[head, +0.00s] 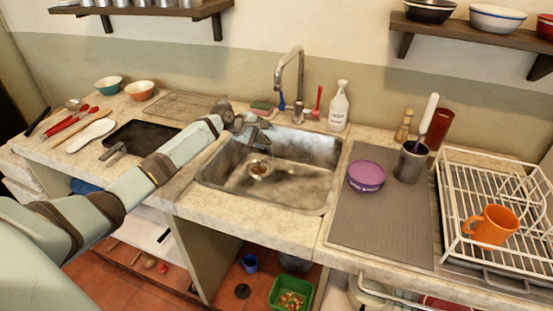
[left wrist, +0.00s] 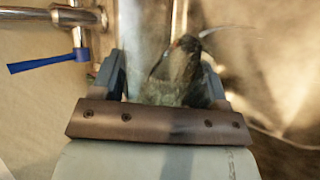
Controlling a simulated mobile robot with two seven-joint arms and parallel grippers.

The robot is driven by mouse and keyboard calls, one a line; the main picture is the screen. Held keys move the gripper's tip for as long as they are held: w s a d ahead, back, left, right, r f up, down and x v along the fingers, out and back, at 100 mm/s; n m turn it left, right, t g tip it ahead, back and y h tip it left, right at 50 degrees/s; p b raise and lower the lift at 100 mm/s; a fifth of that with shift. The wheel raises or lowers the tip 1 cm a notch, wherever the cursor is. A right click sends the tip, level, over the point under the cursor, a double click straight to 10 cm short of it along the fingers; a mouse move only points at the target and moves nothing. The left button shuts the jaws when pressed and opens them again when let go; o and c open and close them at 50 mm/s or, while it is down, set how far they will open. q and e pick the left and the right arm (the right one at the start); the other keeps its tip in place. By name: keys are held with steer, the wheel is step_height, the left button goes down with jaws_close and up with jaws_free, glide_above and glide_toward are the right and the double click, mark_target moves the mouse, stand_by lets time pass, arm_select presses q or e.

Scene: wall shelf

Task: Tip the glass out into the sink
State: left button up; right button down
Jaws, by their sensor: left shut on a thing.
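The metal sink (head: 298,178) is set into the counter at the centre of the head view, with a dark round drain. My left gripper (head: 251,126) is over the sink's back left corner. In the left wrist view, my left gripper (left wrist: 162,88) is shut on a translucent greenish glass (left wrist: 172,92), held between its two fingers. In the head view the glass is small and mostly hidden by the gripper, so its tilt and contents are hard to tell. My right gripper is not in view.
The tap (head: 298,75) rises behind the sink, with a blue handle (head: 282,100) and a red one. A white bottle (head: 339,108) stands behind right. A purple bowl (head: 367,175) and a grey cup (head: 411,162) stand on the mat, left of the dish rack (head: 447,205).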

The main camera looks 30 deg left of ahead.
arm_select(q)
steer(key=shift+s+d+r+m+y, duration=0.2)
steer(key=shift+d+m+y, duration=0.15)
steer(key=shift+d, duration=0.3)
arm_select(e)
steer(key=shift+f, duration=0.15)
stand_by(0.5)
arm_select(q)
steer(key=shift+d+r+m+t+y+p, duration=0.25)
steer(key=shift+y+p, duration=0.25)
steer(key=shift+p, duration=0.75)
steer(key=shift+d+r+m+t+y+p, duration=0.1)
steer(key=shift+r+m+y+p, duration=0.25)
steer(key=shift+p, duration=0.85)
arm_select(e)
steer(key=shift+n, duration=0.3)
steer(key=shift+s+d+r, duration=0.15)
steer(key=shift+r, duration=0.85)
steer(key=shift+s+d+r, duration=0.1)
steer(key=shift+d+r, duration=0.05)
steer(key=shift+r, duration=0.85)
